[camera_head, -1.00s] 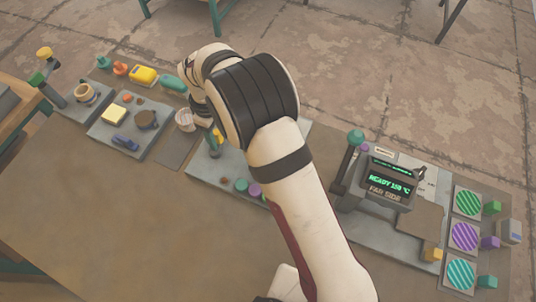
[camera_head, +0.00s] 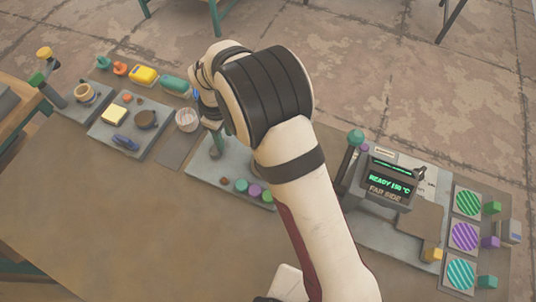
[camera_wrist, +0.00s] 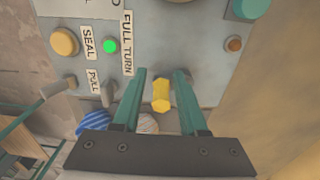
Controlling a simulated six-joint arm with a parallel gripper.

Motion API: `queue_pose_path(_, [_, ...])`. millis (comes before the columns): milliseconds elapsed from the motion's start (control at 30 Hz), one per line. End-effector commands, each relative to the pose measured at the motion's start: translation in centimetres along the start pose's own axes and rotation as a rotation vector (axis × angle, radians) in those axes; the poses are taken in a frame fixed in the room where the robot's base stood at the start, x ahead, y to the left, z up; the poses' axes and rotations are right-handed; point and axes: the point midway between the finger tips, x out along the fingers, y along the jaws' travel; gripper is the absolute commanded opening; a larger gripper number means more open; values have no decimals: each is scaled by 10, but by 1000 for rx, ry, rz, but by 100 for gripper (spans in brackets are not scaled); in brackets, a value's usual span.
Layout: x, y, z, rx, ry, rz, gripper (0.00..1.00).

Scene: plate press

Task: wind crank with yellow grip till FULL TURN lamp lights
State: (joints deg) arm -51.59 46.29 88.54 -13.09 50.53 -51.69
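The yellow grip (camera_wrist: 160,94) of the crank shows in the wrist view, between the two teal fingers of my gripper (camera_wrist: 161,74). The fingers are apart, with a gap visible on each side of the grip. Above them is a grey panel with a FULL TURN label (camera_wrist: 127,43). A small green lamp (camera_wrist: 110,46) glows between this label and the SEAL label (camera_wrist: 88,42); I cannot tell which label it belongs to. In the head view my arm hides the crank and most of my gripper.
A yellow-orange knob (camera_wrist: 64,41), a brown button (camera_wrist: 235,44) and a teal knob (camera_wrist: 248,8) sit on the panel. The press display (camera_head: 390,185) reads READY, right of my arm. Striped plates (camera_head: 464,236) lie at far right. The bench front at left is clear.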

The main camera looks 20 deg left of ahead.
Motion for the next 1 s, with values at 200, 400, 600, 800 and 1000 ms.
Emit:
queue_pose_path(200, [12,-7,13,-3,-40,-25,52])
queue_pose_path(400, [9,-7,13,-3,-40,-25,52])
queue_pose_path(600, [-14,-6,10,-4,-34,-22,52])
queue_pose_path(800, [-38,-5,8,-2,-29,-19,52])
queue_pose_path(1000, [-61,-5,6,-2,-27,-18,52])
